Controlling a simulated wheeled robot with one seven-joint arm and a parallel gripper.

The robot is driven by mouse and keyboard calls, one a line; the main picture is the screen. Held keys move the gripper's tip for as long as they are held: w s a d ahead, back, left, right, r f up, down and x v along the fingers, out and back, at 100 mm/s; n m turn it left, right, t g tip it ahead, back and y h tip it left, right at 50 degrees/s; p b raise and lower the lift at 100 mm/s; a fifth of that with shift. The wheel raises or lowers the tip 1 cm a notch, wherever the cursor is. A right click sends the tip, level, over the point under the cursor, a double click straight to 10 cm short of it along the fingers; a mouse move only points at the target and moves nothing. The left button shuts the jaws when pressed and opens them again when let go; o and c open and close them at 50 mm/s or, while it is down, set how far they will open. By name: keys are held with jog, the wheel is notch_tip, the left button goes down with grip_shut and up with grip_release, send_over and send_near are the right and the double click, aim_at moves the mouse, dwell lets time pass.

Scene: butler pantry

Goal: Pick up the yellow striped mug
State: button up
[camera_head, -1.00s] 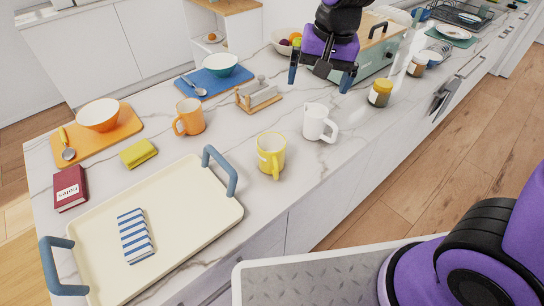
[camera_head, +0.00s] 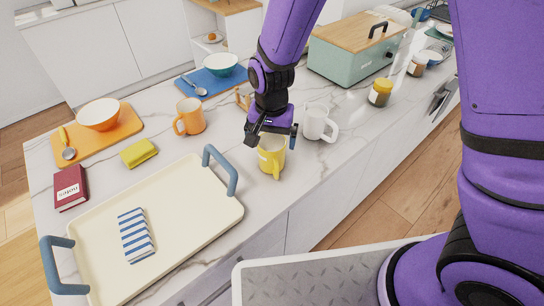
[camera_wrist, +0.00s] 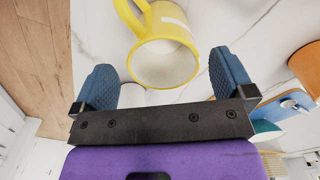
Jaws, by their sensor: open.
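The yellow striped mug (camera_head: 271,160) stands upright on the marble counter, right of the cream tray. Its handle faces the front. My gripper (camera_head: 270,136) is over the mug, with its fingers pointing down and partly hiding the rim. In the wrist view the mug (camera_wrist: 165,62) shows its open mouth and a white band. There my gripper (camera_wrist: 165,85) is open, with one blue finger to each side of the mug's mouth. The mug seems to lie just ahead of the fingertips. I cannot tell whether either finger touches it.
A white mug (camera_head: 316,123) stands close at the right of my gripper, and an orange mug (camera_head: 189,117) stands behind left. The cream tray (camera_head: 190,230) with blue handles holds a striped cloth (camera_head: 135,234). A green box (camera_head: 350,60) and a jar (camera_head: 380,92) stand back right.

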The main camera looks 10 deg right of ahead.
jog(key=shift+w+f, duration=0.2)
jog(key=shift+f, duration=2.6)
jog(key=shift+c, duration=0.2)
jog(key=c, duration=1)
jog(key=shift+r, duration=0.15)
